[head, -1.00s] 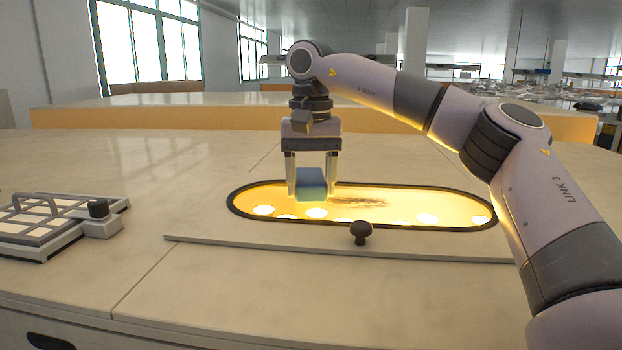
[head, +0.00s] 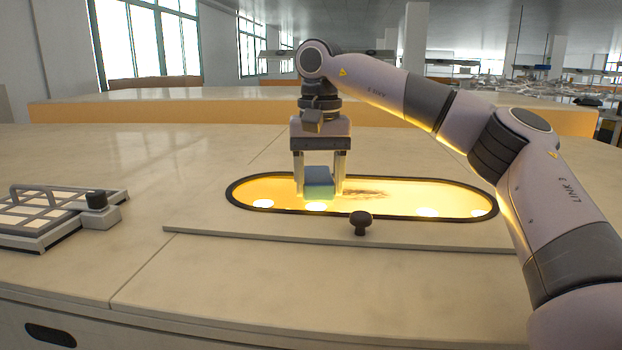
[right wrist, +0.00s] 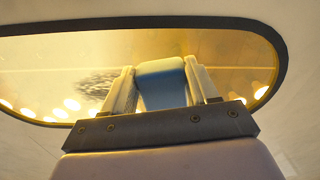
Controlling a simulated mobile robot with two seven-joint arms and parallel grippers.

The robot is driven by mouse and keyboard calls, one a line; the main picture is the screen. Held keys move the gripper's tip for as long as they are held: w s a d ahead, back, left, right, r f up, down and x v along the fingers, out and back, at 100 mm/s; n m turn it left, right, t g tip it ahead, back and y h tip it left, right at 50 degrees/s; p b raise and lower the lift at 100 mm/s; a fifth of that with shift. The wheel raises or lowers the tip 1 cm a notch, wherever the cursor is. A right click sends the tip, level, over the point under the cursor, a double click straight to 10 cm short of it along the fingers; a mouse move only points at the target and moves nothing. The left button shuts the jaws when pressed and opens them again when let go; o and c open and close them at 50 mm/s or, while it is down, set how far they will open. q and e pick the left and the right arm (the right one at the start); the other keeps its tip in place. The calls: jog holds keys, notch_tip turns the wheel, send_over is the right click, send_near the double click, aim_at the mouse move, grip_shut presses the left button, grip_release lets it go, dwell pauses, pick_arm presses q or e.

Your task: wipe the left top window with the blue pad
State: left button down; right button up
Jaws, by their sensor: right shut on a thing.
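The blue pad (head: 319,186) is between the fingers of my right gripper (head: 320,190), which is shut on it. The pad is over the left part of the long oval window (head: 410,200) in the bench top, which glows yellow. I cannot tell whether the pad touches the glass. In the right wrist view the blue pad (right wrist: 161,80) sits between the two fingers, over the window (right wrist: 225,50). A dark smudge (head: 365,194) shows on the glass just right of the pad; it also shows in the right wrist view (right wrist: 97,84). My left gripper is not in view.
A dark knob (head: 361,222) stands at the window's front edge, behind a raised strip (head: 340,241) along the bench. A framed grid panel with a handle (head: 50,215) lies at the left.

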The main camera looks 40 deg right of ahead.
aim_at(340, 203)
jog(key=shift+s+d+f, duration=0.1)
jog(key=shift+s+d, duration=0.85)
jog(key=shift+s, duration=0.25)
jog(key=shift+s+d, duration=0.9)
jog(key=shift+s, duration=0.25)
jog(key=shift+s+d+p, duration=0.45)
jog(key=shift+s+p, duration=0.1)
jog(key=shift+s+d, duration=0.95)
jog(key=shift+s, duration=0.25)
jog(key=shift+s+d, duration=0.9)
jog(key=shift+s, duration=0.25)
jog(key=shift+w+a+f, duration=0.1)
jog(key=shift+w+a, duration=0.9)
jog(key=shift+w, duration=0.25)
jog(key=shift+w+a+r, duration=0.1)
jog(key=shift+w+a, duration=0.9)
jog(key=shift+w, duration=0.25)
jog(key=shift+w+a+f, duration=0.1)
jog(key=shift+w+a, duration=0.9)
jog(key=shift+w, duration=0.25)
jog(key=shift+w+a+r, duration=0.1)
jog(key=shift+w+a, duration=0.7)
jog(key=shift+w, duration=0.25)
jog(key=shift+w+a+r, duration=0.1)
jog(key=shift+w+a, duration=0.7)
jog(key=shift+w, duration=0.25)
jog(key=shift+r, duration=0.1)
jog(key=shift+r, duration=2.95)
